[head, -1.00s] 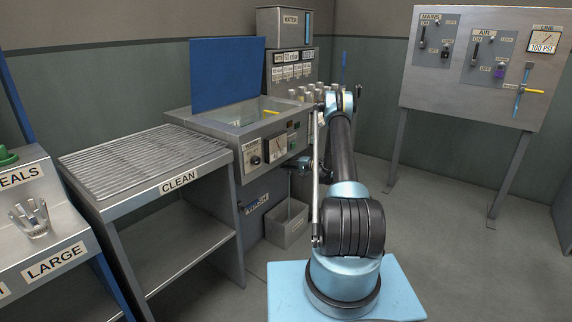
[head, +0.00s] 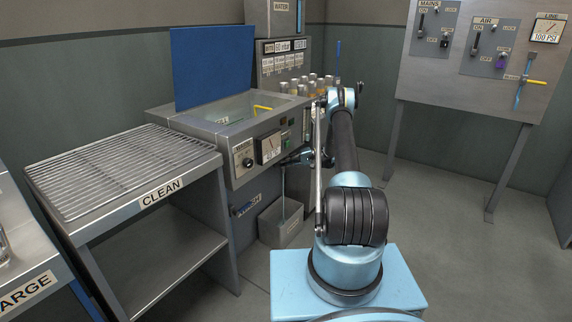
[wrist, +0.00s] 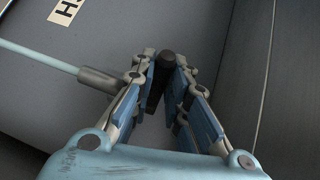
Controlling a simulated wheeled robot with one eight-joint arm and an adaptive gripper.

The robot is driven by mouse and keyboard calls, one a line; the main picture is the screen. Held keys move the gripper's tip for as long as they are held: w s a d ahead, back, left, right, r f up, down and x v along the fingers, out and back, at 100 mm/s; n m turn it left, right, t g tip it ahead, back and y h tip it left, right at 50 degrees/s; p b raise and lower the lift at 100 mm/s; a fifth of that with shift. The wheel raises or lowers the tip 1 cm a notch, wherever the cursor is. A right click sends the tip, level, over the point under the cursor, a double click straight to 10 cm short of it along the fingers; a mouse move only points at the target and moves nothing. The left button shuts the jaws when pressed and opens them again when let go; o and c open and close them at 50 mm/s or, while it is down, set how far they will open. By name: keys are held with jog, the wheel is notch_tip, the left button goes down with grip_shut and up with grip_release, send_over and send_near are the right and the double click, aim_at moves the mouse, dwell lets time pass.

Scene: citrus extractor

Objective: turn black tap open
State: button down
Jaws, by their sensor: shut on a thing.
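In the wrist view the black tap (wrist: 164,72) appears as a dark handle between the blue-padded fingers of my gripper (wrist: 165,95). The fingers are shut on it, one on each side. A pale grey pipe (wrist: 40,57) with a thicker grey end runs in from the left, beside the fingers. In the head view my gripper (head: 290,160) is at the front of the grey machine (head: 235,140), low under its panel. The tap is hidden or too small to make out there.
A grey bin (head: 281,222) stands on the floor below my gripper. The CLEAN rack table (head: 120,170) is to the left. A wall panel with levers (head: 475,50) is at the right. The floor at the right is clear.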

jog(key=shift+d+f, duration=0.1)
jog(key=c, duration=1.6)
grip_release()
jog(key=shift+o, duration=0.2)
jog(key=v, duration=0.8)
jog(key=shift+c, duration=0.5)
